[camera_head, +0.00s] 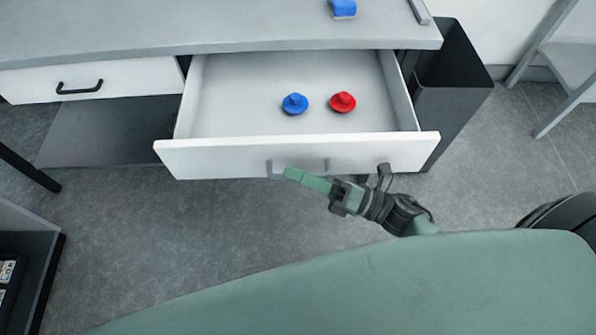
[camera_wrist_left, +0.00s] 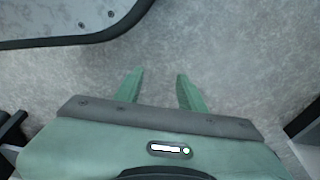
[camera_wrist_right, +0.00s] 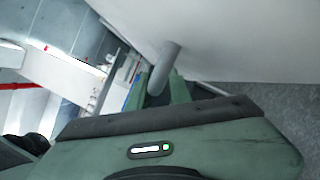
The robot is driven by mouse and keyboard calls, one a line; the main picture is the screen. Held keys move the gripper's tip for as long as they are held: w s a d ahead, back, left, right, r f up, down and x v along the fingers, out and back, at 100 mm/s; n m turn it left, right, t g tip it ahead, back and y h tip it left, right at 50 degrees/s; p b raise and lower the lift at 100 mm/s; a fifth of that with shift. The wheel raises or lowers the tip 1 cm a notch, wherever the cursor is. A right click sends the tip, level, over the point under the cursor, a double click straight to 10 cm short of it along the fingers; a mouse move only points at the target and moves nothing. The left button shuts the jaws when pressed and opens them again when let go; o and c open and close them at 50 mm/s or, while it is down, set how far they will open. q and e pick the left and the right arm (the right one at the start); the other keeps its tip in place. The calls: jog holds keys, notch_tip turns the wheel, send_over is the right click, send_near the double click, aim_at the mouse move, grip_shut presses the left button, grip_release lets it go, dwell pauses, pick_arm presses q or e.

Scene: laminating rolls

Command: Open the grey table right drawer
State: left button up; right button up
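The grey table (camera_head: 200,28) has its right drawer (camera_head: 215,158) pulled well out, with its white inside in view. The grey drawer handle (camera_head: 271,168) is on the drawer's front and partly hidden by my gripper. My right gripper (camera_head: 294,175) is at the handle. In the right wrist view the handle (camera_wrist_right: 166,62) stands between the two green fingers, which look closed on it. My left gripper (camera_wrist_left: 160,76) is open and empty above the grey floor; it does not show in the head view.
A blue hat-shaped piece (camera_head: 295,103) and a red one (camera_head: 342,102) lie in the drawer. The left drawer (camera_head: 130,77) is shut. A dark bin (camera_head: 450,100) stands right of the drawer. A blue block (camera_head: 343,9) is on the tabletop. The floor before the drawer is clear.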

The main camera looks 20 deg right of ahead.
jog(key=shift+s+d+f, duration=0.15)
jog(key=shift+s+d, duration=0.15)
jog(key=shift+d, duration=0.1)
pick_arm(q)
jog(key=shift+w+r+b, duration=0.3)
jog(key=shift+r, duration=0.6)
pick_arm(e)
jog(key=v, duration=0.7)
pick_arm(q)
jog(key=shift+w, duration=0.2)
